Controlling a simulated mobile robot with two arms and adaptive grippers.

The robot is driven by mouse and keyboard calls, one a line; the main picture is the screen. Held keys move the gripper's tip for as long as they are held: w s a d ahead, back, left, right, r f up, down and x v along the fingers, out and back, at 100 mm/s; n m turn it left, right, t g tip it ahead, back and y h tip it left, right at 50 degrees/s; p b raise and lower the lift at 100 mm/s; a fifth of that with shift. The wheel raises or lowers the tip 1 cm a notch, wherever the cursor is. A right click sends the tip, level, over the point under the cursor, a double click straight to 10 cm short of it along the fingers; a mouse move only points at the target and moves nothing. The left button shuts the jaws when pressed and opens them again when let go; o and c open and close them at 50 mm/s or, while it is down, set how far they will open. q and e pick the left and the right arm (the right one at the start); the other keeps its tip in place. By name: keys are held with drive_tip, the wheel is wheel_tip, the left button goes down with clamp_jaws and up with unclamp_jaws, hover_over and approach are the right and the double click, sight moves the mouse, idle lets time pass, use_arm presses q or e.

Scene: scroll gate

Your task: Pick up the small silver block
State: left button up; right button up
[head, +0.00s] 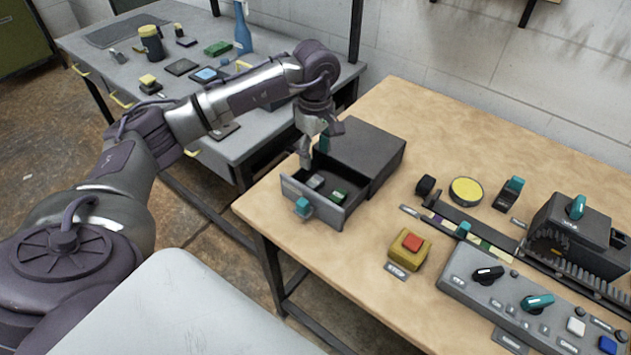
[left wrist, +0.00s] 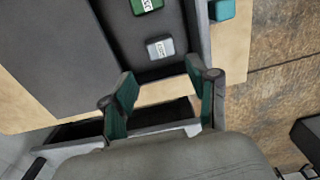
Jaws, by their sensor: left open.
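The small silver block (head: 316,181) lies in the open drawer (head: 318,209) of a dark grey box, near the drawer's left side. It also shows in the left wrist view (left wrist: 160,48), with a label on top, just beyond the fingertips. A green block (head: 339,196) lies beside it in the drawer and shows at the top of the left wrist view (left wrist: 146,5). My left gripper (head: 315,154) points down above the drawer, open, with nothing between its teal-padded fingers (left wrist: 162,78). My right gripper is not in view.
The grey box (head: 362,150) stands behind the drawer, close to my gripper. A teal handle (head: 303,207) sits on the drawer front. A yellow stop button box (head: 410,249) and a control panel (head: 520,305) stand to the right on the wooden table (head: 395,105).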

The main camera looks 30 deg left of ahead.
use_arm(q)
hover_over(315, 181)
wheel_tip(315, 181, down, 4)
drive_tip(key=shift+w+f+p, duration=0.15)
drive_tip(key=shift+f+p, duration=0.05)
drive_tip(key=shift+p, duration=0.15)
drive_tip(key=f+p, duration=0.2)
drive_tip(key=f, duration=0.2)
drive_tip(key=shift+s, duration=0.2)
drive_tip(key=shift+f, duration=0.6)
drive_tip(key=c, duration=1)
drive_tip(key=shift+o, duration=0.2)
drive_tip(key=shift+w, duration=0.1)
